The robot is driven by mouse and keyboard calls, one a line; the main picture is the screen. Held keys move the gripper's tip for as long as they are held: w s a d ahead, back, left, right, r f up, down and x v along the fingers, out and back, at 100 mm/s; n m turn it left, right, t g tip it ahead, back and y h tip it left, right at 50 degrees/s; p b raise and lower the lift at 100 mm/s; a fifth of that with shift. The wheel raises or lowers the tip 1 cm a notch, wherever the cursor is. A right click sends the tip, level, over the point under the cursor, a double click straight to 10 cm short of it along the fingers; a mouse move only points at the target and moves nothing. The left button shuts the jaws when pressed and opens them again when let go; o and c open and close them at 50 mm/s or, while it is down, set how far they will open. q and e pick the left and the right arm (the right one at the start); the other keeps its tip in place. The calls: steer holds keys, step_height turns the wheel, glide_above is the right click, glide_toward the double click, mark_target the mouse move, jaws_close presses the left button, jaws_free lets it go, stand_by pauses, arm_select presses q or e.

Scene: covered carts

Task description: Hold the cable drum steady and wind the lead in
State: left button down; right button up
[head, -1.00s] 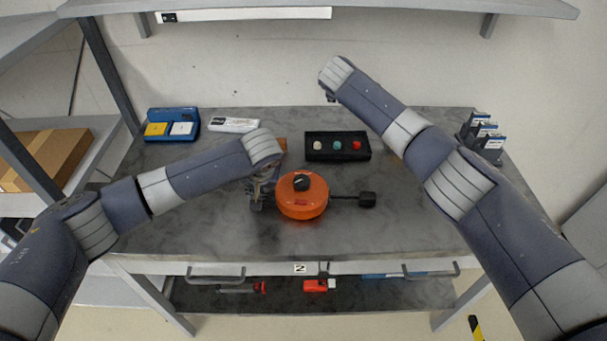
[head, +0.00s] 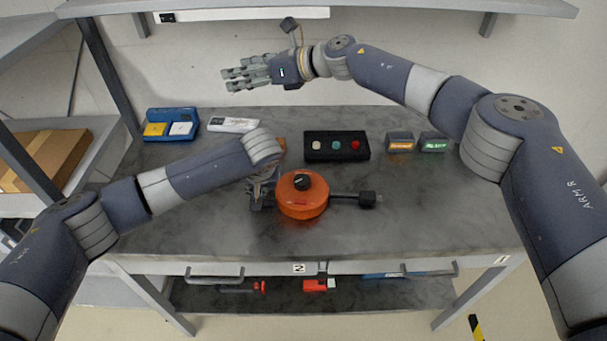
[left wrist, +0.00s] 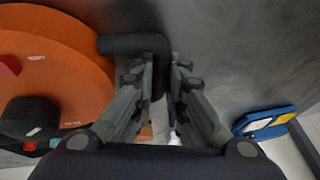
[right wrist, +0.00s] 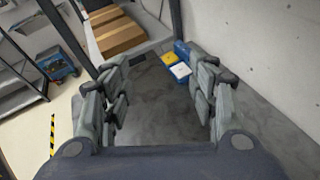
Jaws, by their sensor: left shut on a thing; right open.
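The orange cable drum (head: 300,204) lies on the cart's grey top, with a dark knob (head: 303,182) on it. A short dark lead (head: 345,198) runs right from the drum to a black block-shaped end (head: 367,199) on the top. My left gripper (head: 258,197) is at the drum's left side, partly hidden by its arm. In the left wrist view its fingers (left wrist: 163,75) are shut on the drum's black handle (left wrist: 125,44). My right gripper (head: 235,78) is open and empty, raised over the back left of the cart, pointing left. It also shows in the right wrist view (right wrist: 160,85).
A black box with three round buttons (head: 336,157) stands behind the drum. Two lit displays (head: 400,142) are right of it. A blue tray (head: 160,134) and a white device (head: 233,125) are at back left. The front and right of the top (head: 430,220) are clear.

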steer(key=s+d+f+n+g+h, duration=0.4)
steer(key=s+d+f+n, duration=0.2)
steer(key=d, duration=0.1)
steer(key=n+g+h, duration=0.2)
steer(key=n+h, duration=0.1)
steer(key=h, duration=0.2)
glide_toward(302, 179)
steer(key=shift+g, duration=0.3)
steer(key=x, duration=0.8)
steer(key=shift+w+a+f, duration=0.2)
steer(key=shift+f, duration=0.2)
steer(key=c, duration=1.1)
